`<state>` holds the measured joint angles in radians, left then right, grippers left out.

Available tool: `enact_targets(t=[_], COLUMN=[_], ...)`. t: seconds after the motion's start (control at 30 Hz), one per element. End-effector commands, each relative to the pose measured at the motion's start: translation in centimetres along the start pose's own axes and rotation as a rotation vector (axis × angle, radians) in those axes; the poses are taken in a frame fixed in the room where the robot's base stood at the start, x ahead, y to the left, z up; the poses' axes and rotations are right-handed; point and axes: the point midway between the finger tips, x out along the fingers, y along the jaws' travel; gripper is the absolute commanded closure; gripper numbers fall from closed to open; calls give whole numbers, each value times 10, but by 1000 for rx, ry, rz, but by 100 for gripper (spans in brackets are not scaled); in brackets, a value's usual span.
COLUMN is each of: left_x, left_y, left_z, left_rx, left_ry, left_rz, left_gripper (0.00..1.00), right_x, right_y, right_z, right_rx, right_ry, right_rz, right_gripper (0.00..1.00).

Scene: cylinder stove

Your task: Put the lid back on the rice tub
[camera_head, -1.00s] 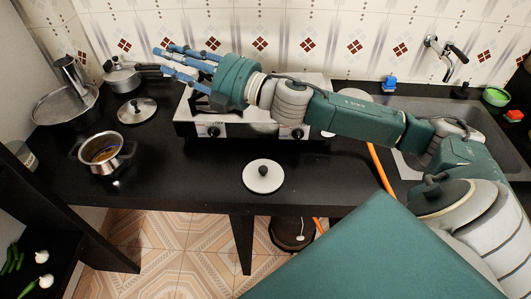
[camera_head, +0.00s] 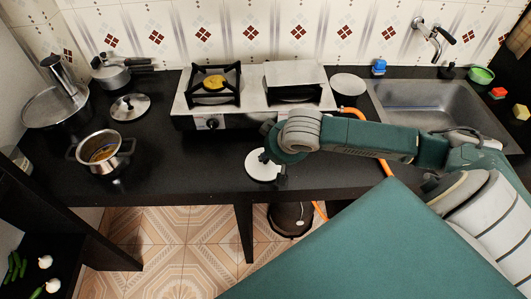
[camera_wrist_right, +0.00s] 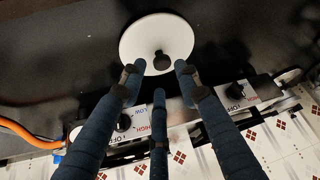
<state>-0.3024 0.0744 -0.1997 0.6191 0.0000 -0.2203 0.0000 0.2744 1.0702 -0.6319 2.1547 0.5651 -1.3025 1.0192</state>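A flat white round lid with a black knob (camera_head: 255,172) lies on the black counter in front of the stove; it also shows in the right wrist view (camera_wrist_right: 150,32). A round dark container with a white top (camera_head: 349,84), possibly the rice tub with rice in it, stands right of the stove. My right gripper (camera_head: 270,158) is over the lid and covers part of it. In the right wrist view its dark blue fingers (camera_wrist_right: 157,77) are spread, with the knob between and just beyond their tips. No grip on the knob shows. My left gripper is out of view.
The stove (camera_head: 250,80) stands behind the lid, with the sink (camera_head: 435,110) to the right. An open steel pot (camera_head: 103,150), a metal lid (camera_head: 130,107), a pressure cooker (camera_head: 113,76) and a large pot (camera_head: 52,106) stand left. Counter left of the white lid is clear.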

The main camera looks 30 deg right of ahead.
Motion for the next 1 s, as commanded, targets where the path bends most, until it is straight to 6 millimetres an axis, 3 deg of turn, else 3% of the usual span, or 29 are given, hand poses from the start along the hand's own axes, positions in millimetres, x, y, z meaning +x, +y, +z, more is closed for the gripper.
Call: enact_targets(t=[0.17,0.5,0.77,0.9,1.0], left_x=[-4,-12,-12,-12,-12], left_y=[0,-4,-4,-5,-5], left_z=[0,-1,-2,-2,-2], left_rx=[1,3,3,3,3], left_ry=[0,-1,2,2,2], left_rz=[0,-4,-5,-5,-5], left_gripper=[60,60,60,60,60], right_x=[12,55,58,58,58], right_y=[-1,-1,-1,-1,-1], right_z=[-2,-7,-6,-6,-6], right_rx=[0,-3,-4,-4,-4], right_ry=[0,2,2,2,2], right_rz=[-1,0,0,0,0], right_gripper=[68,68,68,96,97])
